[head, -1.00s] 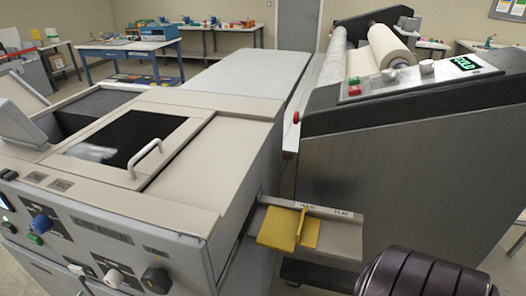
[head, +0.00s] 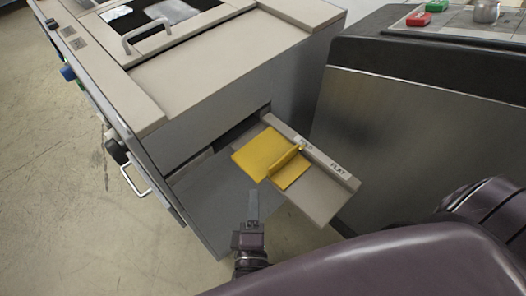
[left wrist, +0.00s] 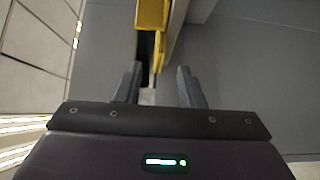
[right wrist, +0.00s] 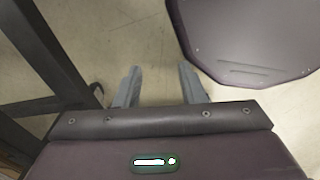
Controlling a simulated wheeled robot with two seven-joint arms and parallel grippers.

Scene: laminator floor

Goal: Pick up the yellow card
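The yellow card (head: 262,153) lies on a beige shelf (head: 322,200) that sticks out of the side of the beige machine. A raised yellow ridge stands up across the card's right part. My left gripper (head: 253,205) is in front of the shelf, just short of the card and apart from it. In the left wrist view its two fingers (left wrist: 160,85) are spread and empty, and the yellow card (left wrist: 152,14) shows edge-on ahead, near the gap between them. My right gripper (right wrist: 159,87) is open and empty above the floor.
The beige machine (head: 215,65) with a door handle stands at the left of the shelf. A dark-topped grey machine (head: 400,125) stands close on the right. Bare floor (head: 60,190) lies to the left. A label strip (head: 320,155) runs along the shelf's far edge.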

